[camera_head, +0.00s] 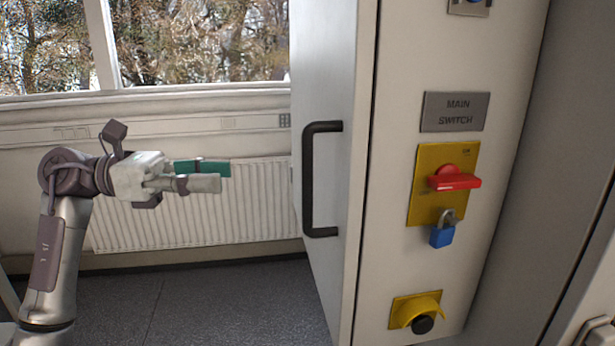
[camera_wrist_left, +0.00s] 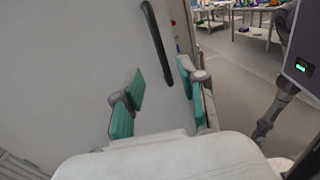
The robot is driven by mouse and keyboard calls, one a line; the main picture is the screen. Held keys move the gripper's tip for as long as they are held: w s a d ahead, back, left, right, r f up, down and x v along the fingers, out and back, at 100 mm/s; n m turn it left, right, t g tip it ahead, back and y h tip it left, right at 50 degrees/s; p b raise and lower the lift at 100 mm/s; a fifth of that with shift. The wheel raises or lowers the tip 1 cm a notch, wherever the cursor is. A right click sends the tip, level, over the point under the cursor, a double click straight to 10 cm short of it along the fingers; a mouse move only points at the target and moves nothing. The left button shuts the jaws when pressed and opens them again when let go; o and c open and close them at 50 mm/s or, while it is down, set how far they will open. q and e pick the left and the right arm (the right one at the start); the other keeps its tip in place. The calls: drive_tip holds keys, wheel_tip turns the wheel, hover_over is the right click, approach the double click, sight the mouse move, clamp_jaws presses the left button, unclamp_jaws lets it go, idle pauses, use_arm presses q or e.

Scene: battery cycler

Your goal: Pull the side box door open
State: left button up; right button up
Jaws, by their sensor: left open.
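The side box door (camera_head: 328,75) is the pale panel on the left face of the tall white cabinet. It looks closed, flush with the cabinet edge. Its black vertical bar handle (camera_head: 308,180) stands out from the panel. My left gripper (camera_head: 224,176) is open and empty to the left of the handle, pointing at it, with a clear gap between. In the left wrist view the handle (camera_wrist_left: 156,45) lies beyond the open green-padded fingers (camera_wrist_left: 160,88), slanted and near the top, in front of the pale door (camera_wrist_left: 75,70). My right gripper is not in view.
The cabinet front carries a red main switch (camera_head: 455,178), a blue padlock (camera_head: 442,235) and a yellow-guarded knob (camera_head: 416,312). A radiator (camera_head: 258,205) runs under the window behind my left arm. Floor (camera_head: 220,300) is clear before the door.

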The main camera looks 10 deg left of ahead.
use_arm(q)
drive_tip(key=p, duration=0.6)
hover_over(307, 224)
drive_tip(key=shift+w, duration=0.45)
clamp_jaws()
